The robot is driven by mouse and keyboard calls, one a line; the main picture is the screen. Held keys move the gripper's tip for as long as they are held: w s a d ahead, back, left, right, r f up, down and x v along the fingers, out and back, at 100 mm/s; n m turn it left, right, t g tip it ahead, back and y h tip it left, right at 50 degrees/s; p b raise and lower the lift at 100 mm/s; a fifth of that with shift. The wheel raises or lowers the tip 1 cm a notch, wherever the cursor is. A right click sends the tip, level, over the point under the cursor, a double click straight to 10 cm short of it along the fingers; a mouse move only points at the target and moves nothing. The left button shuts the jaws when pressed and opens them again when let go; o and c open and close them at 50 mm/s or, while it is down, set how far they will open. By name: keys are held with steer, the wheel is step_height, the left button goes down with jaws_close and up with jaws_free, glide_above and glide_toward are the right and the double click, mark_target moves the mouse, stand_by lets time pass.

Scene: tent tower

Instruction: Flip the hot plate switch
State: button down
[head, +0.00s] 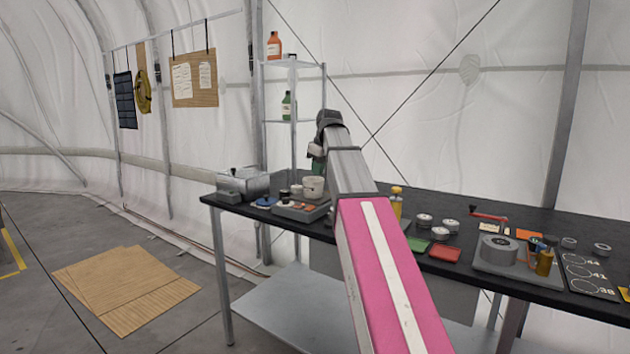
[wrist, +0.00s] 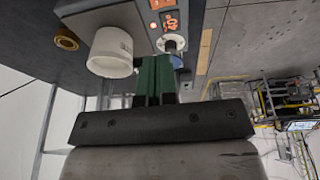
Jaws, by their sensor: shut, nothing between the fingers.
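My gripper (wrist: 155,62) has green fingers, pressed together and empty in the wrist view. In the head view my gripper (head: 319,167) is partly hidden by my arm, above the back left of the table. A grey panel (head: 296,212) with orange-brown squares lies below it; its orange markings also show in the wrist view (wrist: 168,20). A white round piece with a dark top (wrist: 172,43) appears just beyond the fingertips.
A white tub (head: 313,187) stands beside the panel, left of the fingers in the wrist view (wrist: 110,52). A metal box (head: 243,182) is at the table's left end. Tins (head: 424,220) and a grey base with a round disc (head: 500,250) are to the right.

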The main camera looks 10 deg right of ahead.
mark_target(312, 207)
steer(key=x, duration=1.1)
steer(key=shift+s+d+f, duration=0.2)
steer(key=shift+d+f, duration=0.15)
steer(key=shift+f, duration=0.6)
steer(key=shift+w+f, duration=0.1)
steer(key=shift+f, duration=0.05)
